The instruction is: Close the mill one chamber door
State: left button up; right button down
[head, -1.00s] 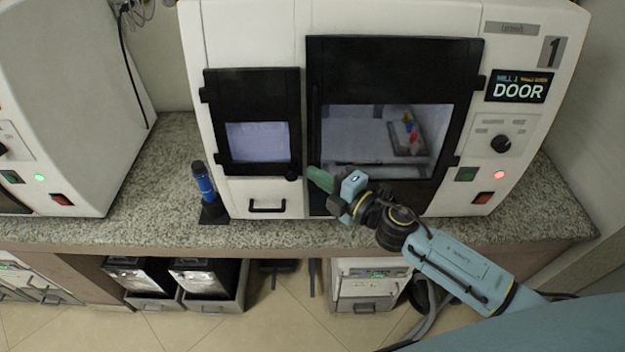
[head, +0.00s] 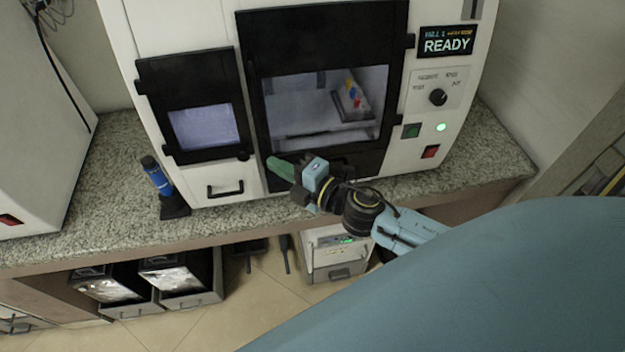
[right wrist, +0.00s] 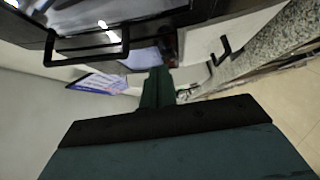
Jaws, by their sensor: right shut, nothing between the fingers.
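The mill one (head: 385,165) is the white machine on the counter. Its black chamber door (head: 330,25) sits flat against the front, and several coloured pieces show on a tray through its window. The mill's display (head: 447,41) reads READY and a green light (head: 441,127) is lit. My right gripper (head: 272,163), with green fingers, is shut and empty at the lower left edge of the door; I cannot tell if it touches. In the right wrist view the green fingers (right wrist: 157,88) are together, with a black handle (right wrist: 85,48) to their left. My left gripper is not in view.
A smaller black door with a screen (head: 203,128) is left of the chamber door. A blue bottle (head: 157,180) stands in a black holder on the granite counter (head: 100,220). Another white machine (head: 40,120) is at the left. Open bins (head: 182,285) sit below the counter.

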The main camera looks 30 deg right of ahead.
jog(key=b+v, duration=0.1)
jog(key=v, duration=0.6)
jog(key=shift+d+f+b, duration=0.15)
jog(key=shift+d+b, duration=0.05)
jog(key=shift+b, duration=0.1)
jog(key=shift+s, duration=0.1)
jog(key=s+d+f+m+g+h+b, duration=0.1)
jog(key=s+d+f+m+g+h, duration=0.2)
jog(key=f, duration=0.8)
jog(key=s+d+f+m+g+h+b, duration=0.15)
jog(key=f+m, duration=0.25)
jog(key=f, duration=0.7)
jog(key=s+d+f+m+g+h+b, duration=0.15)
jog(key=d+f+m, duration=0.25)
jog(key=f, duration=0.7)
jog(key=s+a+f+m+g+b, duration=0.1)
jog(key=s+f+m+g, duration=0.3)
jog(key=s+f, duration=0.7)
jog(key=s+a+f+m+g+h+b, duration=0.1)
jog(key=s+a+f+m+g+b, duration=0.1)
jog(key=s+f, duration=0.9)
jog(key=s+a+m+g, duration=0.1)
jog(key=s+m+g, duration=0.1)
jog(key=s, duration=0.4)
jog(key=shift+a+m+g, duration=0.3)
jog(key=shift+m+g, duration=0.1)
jog(key=shift+m, duration=0.1)
jog(key=shift+s, duration=0.2)
